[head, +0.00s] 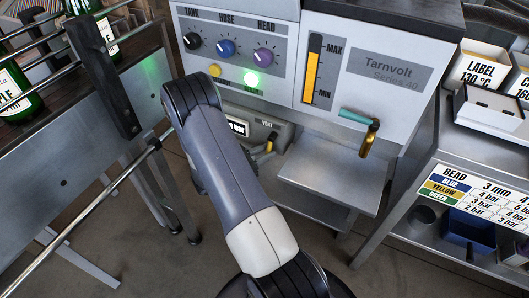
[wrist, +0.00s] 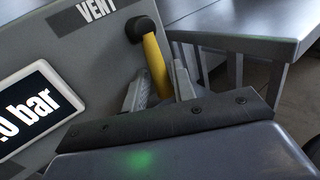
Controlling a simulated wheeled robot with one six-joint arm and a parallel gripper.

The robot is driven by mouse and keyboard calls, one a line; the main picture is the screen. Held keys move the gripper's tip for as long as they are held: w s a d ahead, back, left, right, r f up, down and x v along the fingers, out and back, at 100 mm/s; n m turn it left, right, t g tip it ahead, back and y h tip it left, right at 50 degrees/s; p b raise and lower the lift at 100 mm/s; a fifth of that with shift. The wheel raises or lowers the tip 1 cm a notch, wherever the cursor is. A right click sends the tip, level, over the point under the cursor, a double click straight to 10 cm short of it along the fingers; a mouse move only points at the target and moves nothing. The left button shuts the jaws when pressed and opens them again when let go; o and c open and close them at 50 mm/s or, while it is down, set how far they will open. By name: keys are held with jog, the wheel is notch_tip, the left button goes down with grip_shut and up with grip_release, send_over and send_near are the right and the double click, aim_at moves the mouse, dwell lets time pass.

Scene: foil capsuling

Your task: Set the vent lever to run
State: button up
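The vent lever (wrist: 156,62) is a yellow bar on a black round pivot, on a grey panel under the VENT label (wrist: 96,12). It hangs down from the pivot, tilted slightly in the wrist view. My gripper (wrist: 160,80) has one grey finger on each side of the lever's lower part. The fingers stand apart with narrow gaps beside the lever; contact is not clear. In the head view a small yellow part of the lever (head: 270,146) shows beside my arm, which hides most of the gripper. No run mark is readable.
A bar display (wrist: 30,108) sits left of the lever. Above are the knobs (head: 226,48), a lit green lamp (head: 252,79) and a gauge (head: 312,72). A teal-and-brass handle (head: 366,132) juts out at right, above a grey shelf (head: 325,180). Bottles stand on the left rack.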

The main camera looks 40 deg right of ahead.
grip_shut()
jog(key=shift+w, duration=0.1)
dwell(0.4)
jog(key=w+r+m+t+y+b, duration=0.1)
jog(key=m+b, duration=0.1)
jog(key=w+a+r+m+t+y+b, duration=0.1)
jog(key=m+y+b, duration=0.1)
jog(key=m, duration=0.1)
jog(key=w+m+t+y+b, duration=0.1)
jog(key=m+b, duration=0.1)
jog(key=shift+a+r+m+t+y+b, duration=0.15)
jog(key=shift+r+m+t+y+b, duration=0.15)
jog(key=shift+r+m+y, duration=0.1)
jog(key=r+m+t+b, duration=0.1)
jog(key=b, duration=0.2)
jog(key=shift+w+m+y, duration=0.15)
jog(key=shift+m+y, duration=0.15)
jog(key=shift+y, duration=0.1)
jog(key=r+m+t+y+b, duration=0.1)
jog(key=r+m+t+b, duration=0.1)
jog(key=b, duration=0.2)
jog(key=shift+a, duration=0.1)
